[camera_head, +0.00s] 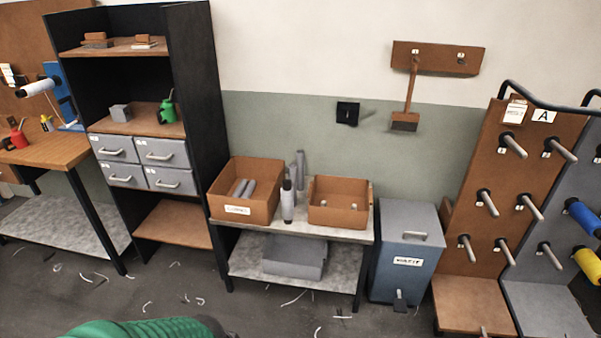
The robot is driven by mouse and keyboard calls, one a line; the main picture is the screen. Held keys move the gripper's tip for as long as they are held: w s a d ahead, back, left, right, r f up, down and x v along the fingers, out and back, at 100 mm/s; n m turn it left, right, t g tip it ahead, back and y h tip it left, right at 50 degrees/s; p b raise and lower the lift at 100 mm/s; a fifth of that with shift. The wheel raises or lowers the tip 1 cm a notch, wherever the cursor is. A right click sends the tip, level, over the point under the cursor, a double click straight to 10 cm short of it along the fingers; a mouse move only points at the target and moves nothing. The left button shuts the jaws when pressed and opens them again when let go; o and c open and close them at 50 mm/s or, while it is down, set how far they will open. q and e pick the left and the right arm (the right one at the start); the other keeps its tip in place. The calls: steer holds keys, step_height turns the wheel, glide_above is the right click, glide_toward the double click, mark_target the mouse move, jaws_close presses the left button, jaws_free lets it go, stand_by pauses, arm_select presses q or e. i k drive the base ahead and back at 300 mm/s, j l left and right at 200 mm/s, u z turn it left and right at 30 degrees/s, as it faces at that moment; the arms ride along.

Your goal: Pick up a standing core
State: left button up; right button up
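Grey standing cores are upright on the small table (340,234), between two brown boxes. One taller grey core (300,167) stands at the back, with a second core (293,178) close beside it, partly hidden. The left box (240,207) holds grey cores lying down (243,188). Neither of my grippers is in view.
The right box (338,215) holds small pale pieces. A lidded blue-grey bin (405,260) stands right of the table, a black shelf unit (200,90) left. A peg rack (500,200) is farther right. Pale scraps litter the open floor (250,310).

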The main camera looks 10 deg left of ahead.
mark_target(300, 171)
steer(key=i+j+z, duration=0.1)
steer(key=i, duration=0.45)
steer(key=i+j+z, duration=0.1)
steer(key=i+j, duration=0.15)
steer(key=i, duration=0.25)
steer(key=i+j+z, duration=0.1)
steer(key=i+j, duration=0.15)
steer(key=i, duration=0.25)
steer(key=i+j+z, duration=0.1)
steer(key=i+j, duration=0.15)
steer(key=i, duration=0.25)
steer(key=i+j+z, duration=0.1)
steer(key=i+j, duration=0.25)
steer(key=i, duration=0.15)
